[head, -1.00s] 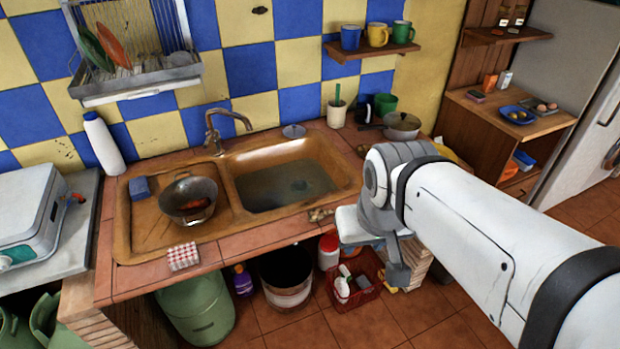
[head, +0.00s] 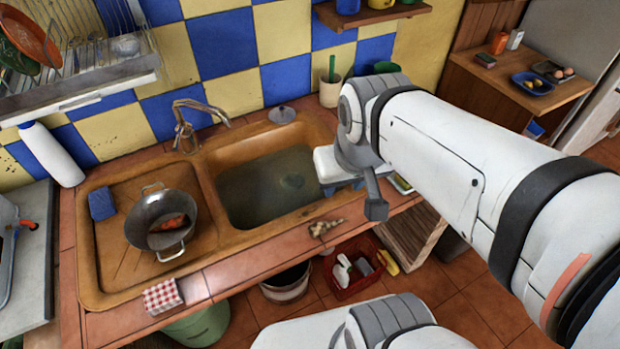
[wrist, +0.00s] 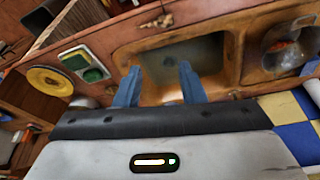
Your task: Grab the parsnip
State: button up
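A small, knobbly beige root (head: 325,228) lies on the tiled front edge of the counter, just in front of the sink. It also shows near the top of the wrist view (wrist: 163,20). It may be the parsnip, but it is too small to be sure. My gripper (wrist: 158,67) has two blue fingers spread apart with nothing between them. In the head view it hangs over the right part of the sink (head: 255,232), beyond and right of the root and apart from it. My arm hides part of the counter there.
A red basket (head: 352,262) is on the floor below. A yellow dish (wrist: 48,80) shows in the wrist view.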

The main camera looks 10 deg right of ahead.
aim_at(316, 229)
jog(key=z, duration=1.1)
jog(key=k, duration=1.25)
jog(key=u, duration=0.85)
jog(key=i, duration=1)
jog(key=u, duration=0.05)
